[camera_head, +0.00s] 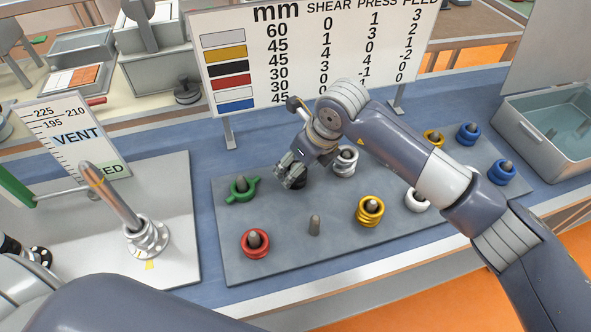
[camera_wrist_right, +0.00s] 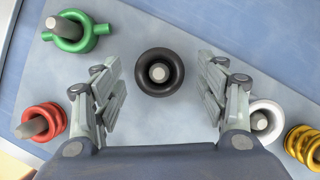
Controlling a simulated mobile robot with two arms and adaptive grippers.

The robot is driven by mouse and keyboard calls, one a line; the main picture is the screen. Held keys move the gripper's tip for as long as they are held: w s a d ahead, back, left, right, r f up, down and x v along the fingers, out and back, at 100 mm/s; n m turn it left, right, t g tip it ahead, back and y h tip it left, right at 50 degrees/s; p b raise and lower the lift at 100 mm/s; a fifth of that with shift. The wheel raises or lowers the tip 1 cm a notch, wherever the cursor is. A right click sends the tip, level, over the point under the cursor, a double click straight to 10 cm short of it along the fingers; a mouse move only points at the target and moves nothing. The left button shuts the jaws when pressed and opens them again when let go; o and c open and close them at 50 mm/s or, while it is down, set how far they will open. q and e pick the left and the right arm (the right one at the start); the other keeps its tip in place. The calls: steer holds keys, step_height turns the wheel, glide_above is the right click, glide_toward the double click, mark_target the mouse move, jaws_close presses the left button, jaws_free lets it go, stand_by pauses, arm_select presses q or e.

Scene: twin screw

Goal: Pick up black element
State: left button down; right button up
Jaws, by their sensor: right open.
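The black element (camera_wrist_right: 160,72) is a thick black ring around a grey peg, lying on the grey peg board (camera_head: 330,262). In the head view only a small part of the black element (camera_head: 299,183) shows below my right gripper (camera_head: 291,177), which hides the rest. In the wrist view my right gripper (camera_wrist_right: 162,92) is open, with one finger on each side of the black element and clear space between. The fingers do not touch it.
Around it stand pegs with a green winged ring (camera_head: 242,190), red rings (camera_head: 255,246), yellow rings (camera_head: 370,212), silver rings (camera_head: 344,164) and blue rings (camera_head: 468,135). A number sign (camera_head: 300,55) stands behind; a grey bin (camera_head: 545,160) is at right.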

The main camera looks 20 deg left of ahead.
steer(key=shift+p+x, duration=0.35)
steer(key=shift+x, duration=0.75)
steer(key=shift+a+f, duration=0.1)
steer(key=shift+f, duration=0.4)
steer(key=shift+c, duration=0.3)
steer(key=c, duration=1.3)
arm_select(q)
steer(key=shift+w+r, duration=0.65)
steer(key=shift+r, duration=0.05)
